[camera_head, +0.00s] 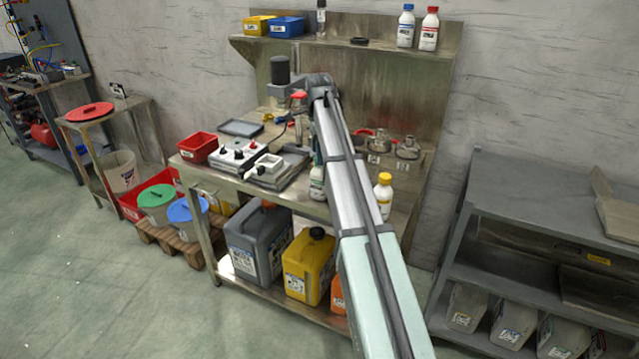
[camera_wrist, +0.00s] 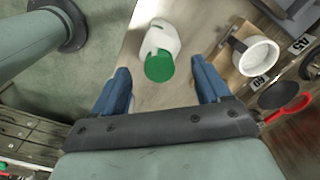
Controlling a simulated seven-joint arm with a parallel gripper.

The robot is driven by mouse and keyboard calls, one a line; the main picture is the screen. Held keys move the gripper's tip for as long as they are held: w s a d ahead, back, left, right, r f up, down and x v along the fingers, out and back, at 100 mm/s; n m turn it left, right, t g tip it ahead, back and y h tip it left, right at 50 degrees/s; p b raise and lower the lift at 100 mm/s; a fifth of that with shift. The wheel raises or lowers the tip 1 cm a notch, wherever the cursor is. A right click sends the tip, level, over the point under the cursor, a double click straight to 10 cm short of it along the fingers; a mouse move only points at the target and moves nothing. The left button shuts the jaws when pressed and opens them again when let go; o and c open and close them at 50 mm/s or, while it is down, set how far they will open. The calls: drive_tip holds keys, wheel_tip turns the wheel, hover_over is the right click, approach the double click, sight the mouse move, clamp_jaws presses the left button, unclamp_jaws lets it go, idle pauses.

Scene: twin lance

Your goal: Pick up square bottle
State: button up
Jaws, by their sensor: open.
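A white bottle with a green cap (camera_wrist: 163,40) shows in the wrist view, on the pale bench surface. My gripper (camera_wrist: 160,66) is open, with one blue finger on either side of the green cap and gaps between them. The fingers hold nothing. In the head view a white bottle (camera_head: 317,184) stands at the bench's front edge, partly hidden by my arm. Another white bottle with a yellow cap (camera_head: 383,196) stands right of my arm. I cannot tell from these views which body is square. My gripper's fingers are not clear in the head view.
The metal bench (camera_head: 205,178) carries a red bin (camera_head: 198,147) and a white device (camera_head: 240,155). In the wrist view a white round cup (camera_wrist: 256,54) and a red-handled item (camera_wrist: 290,108) lie right of the gripper. More bottles (camera_head: 406,27) stand on the upper shelf.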

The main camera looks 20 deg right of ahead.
sight(320, 178)
drive_tip(key=shift+f, duration=2.35)
drive_tip(key=shift+c, duration=0.2)
clamp_jaws()
